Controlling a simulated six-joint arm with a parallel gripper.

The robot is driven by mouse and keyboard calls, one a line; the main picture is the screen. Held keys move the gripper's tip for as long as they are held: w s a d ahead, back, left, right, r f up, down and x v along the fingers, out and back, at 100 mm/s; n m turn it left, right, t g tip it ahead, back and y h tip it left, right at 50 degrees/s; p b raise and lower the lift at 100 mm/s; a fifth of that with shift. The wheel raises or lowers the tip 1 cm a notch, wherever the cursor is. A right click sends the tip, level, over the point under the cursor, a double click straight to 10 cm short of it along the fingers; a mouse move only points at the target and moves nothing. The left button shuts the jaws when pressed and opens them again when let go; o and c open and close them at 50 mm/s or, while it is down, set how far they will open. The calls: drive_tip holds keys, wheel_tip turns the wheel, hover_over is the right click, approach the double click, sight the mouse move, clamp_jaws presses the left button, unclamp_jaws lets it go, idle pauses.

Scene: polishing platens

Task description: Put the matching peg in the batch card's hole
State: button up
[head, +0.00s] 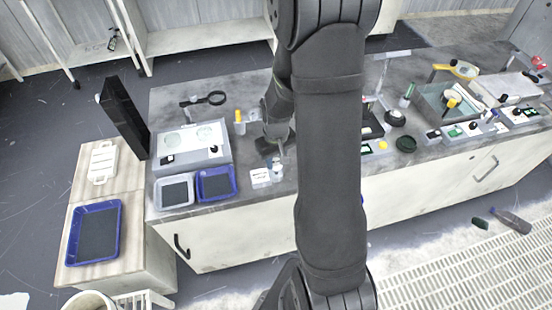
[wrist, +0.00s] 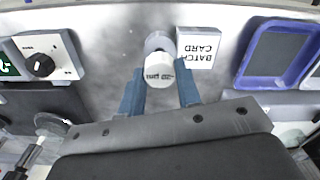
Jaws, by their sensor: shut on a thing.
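A white round peg (wrist: 160,70) with small dark print on its top stands between the blue fingers of my gripper (wrist: 160,82) in the wrist view. My gripper is shut on this peg. The white batch card (wrist: 198,48) lies just beyond and right of the peg, its lettering upside down. A pale round shape shows just behind the peg; I cannot tell whether it is part of the peg or the hole. In the head view, the card (head: 261,177) is near the bench's front edge, below my gripper (head: 272,143), which my arm partly covers.
A blue tray (head: 216,198) and a grey tray (head: 173,205) lie left of the card. A panel with a black knob (wrist: 40,64) is at the left in the wrist view. A magnifier (head: 215,98) stands farther back. Bare grey bench shows left of the peg.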

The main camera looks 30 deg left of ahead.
sight(276, 162)
drive_tip(key=shift+f, duration=1.55)
drive_tip(key=o, duration=1)
drive_tip(key=shift+o, duration=0.2)
wheel_tip(276, 162, up, 17)
drive_tip(key=shift+r, duration=0.2)
wheel_tip(276, 162, down, 18)
drive_tip(key=shift+r, duration=0.25)
idle(0.5)
